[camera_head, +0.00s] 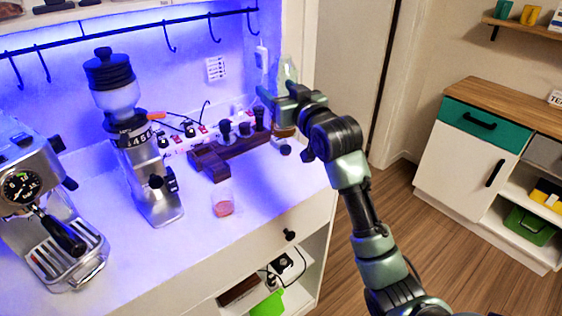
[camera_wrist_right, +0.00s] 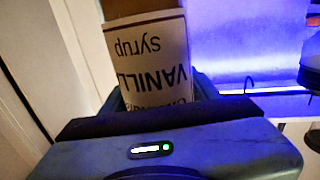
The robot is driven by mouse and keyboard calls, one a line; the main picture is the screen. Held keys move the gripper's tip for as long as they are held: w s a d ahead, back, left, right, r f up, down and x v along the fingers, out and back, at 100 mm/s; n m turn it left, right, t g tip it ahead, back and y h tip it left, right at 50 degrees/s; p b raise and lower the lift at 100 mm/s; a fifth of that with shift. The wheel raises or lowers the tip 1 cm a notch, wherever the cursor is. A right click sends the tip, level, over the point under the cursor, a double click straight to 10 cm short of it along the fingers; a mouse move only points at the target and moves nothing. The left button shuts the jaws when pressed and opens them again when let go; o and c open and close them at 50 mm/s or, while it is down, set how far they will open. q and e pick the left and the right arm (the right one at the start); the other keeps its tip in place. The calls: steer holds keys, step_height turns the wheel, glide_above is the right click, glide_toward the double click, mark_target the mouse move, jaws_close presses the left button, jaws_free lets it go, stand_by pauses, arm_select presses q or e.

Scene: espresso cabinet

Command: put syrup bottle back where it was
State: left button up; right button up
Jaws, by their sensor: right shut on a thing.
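The syrup bottle (camera_head: 288,70) is at the right end of the lit counter in the head view, with its clear upper part showing above my right gripper (camera_head: 276,100). My gripper and wrist hide much of it. In the right wrist view the bottle's white label (camera_wrist_right: 150,48) reads vanilla syrup, upside down in the picture. My right gripper is shut on the bottle. The bottle looks roughly upright; whether its base touches the counter I cannot tell. My left gripper is not in view.
A dark wooden tool stand (camera_head: 232,150) is just left of my gripper. A grinder (camera_head: 145,160) and espresso machine (camera_head: 45,215) stand farther left. Clear counter lies around the glass.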

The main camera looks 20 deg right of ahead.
step_height(320, 180, down, 5)
steer(key=shift+r, duration=0.1)
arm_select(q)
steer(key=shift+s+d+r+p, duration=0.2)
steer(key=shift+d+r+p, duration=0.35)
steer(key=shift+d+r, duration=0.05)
arm_select(e)
step_height(320, 180, down, 12)
steer(key=o, duration=1.7)
steer(key=shift+f, duration=0.25)
